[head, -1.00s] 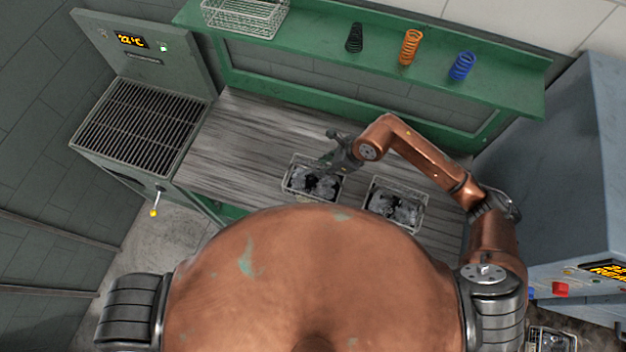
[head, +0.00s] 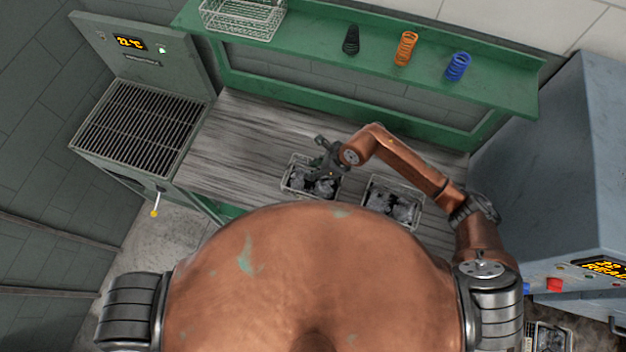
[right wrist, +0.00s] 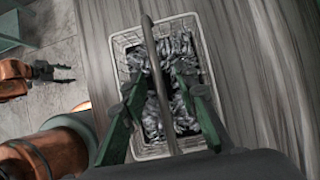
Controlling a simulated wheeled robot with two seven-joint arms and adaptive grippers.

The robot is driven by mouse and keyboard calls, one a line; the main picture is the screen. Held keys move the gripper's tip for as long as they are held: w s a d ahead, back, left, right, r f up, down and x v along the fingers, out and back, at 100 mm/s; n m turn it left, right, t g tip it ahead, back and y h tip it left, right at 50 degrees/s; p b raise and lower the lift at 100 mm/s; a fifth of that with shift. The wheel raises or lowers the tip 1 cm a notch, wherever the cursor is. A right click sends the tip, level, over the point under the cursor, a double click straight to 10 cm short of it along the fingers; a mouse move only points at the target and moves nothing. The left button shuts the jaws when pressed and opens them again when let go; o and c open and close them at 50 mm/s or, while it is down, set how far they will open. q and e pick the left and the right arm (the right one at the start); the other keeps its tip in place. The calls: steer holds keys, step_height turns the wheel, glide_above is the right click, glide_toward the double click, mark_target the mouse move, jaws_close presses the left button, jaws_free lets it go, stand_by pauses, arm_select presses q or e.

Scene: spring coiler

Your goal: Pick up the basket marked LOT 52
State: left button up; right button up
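Two wire baskets with grey, crumpled-looking contents stand on the grey wooden bench in the head view: a left basket (head: 290,186) and a right basket (head: 392,222). I cannot read a LOT mark on either. My right gripper (head: 320,160) is over the left basket. In the right wrist view, the basket (right wrist: 123,42) is below my right gripper (right wrist: 160,84), whose green fingers are spread on both sides of its bar handle (right wrist: 151,50). My left gripper (right wrist: 58,73) shows small at the left of that view, its fingers apart and empty.
A green shelf (head: 300,50) behind the bench holds an empty wire basket (head: 243,20) and black, orange (head: 405,48) and blue springs. A grated machine (head: 140,128) stands left, a grey-blue cabinet (head: 545,165) right. The left of the bench is clear.

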steer(key=shift+f, duration=0.15)
steer(key=shift+c, duration=0.7)
jaws_close()
stand_by(0.6)
